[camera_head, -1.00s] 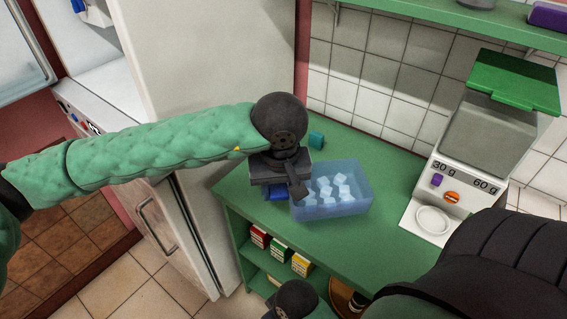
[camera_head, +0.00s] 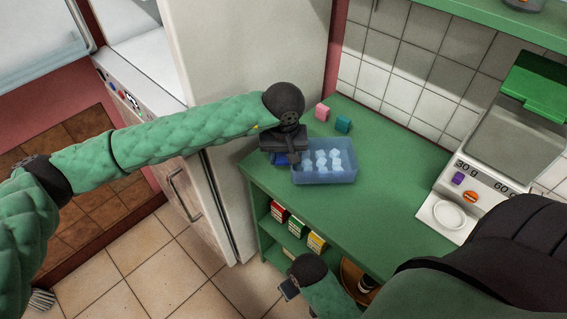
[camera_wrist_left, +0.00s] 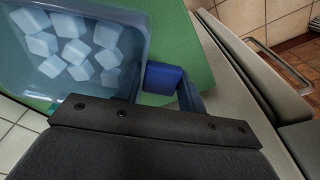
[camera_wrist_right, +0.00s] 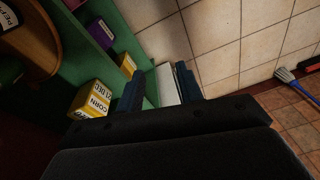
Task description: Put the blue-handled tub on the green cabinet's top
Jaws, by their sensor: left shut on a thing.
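The translucent blue tub (camera_head: 325,177) holds several pale ice cubes and is at the left end of the green cabinet's top (camera_head: 375,200). It looks level; I cannot tell whether its base touches the top. Its blue handle (camera_head: 280,159) points left. My left gripper (camera_head: 291,157) is shut on that handle, and the left wrist view shows the handle (camera_wrist_left: 163,79) between the fingers beside the tub (camera_wrist_left: 135,45). My right gripper (camera_head: 291,287) is low in front of the cabinet; in the right wrist view it (camera_wrist_right: 160,85) is open and empty.
A scale-like dispenser (camera_head: 470,190) stands at right. Shelves below hold several small boxes (camera_head: 297,227). A tall pale cabinet (camera_head: 235,90) is left. The top between tub and dispenser is clear.

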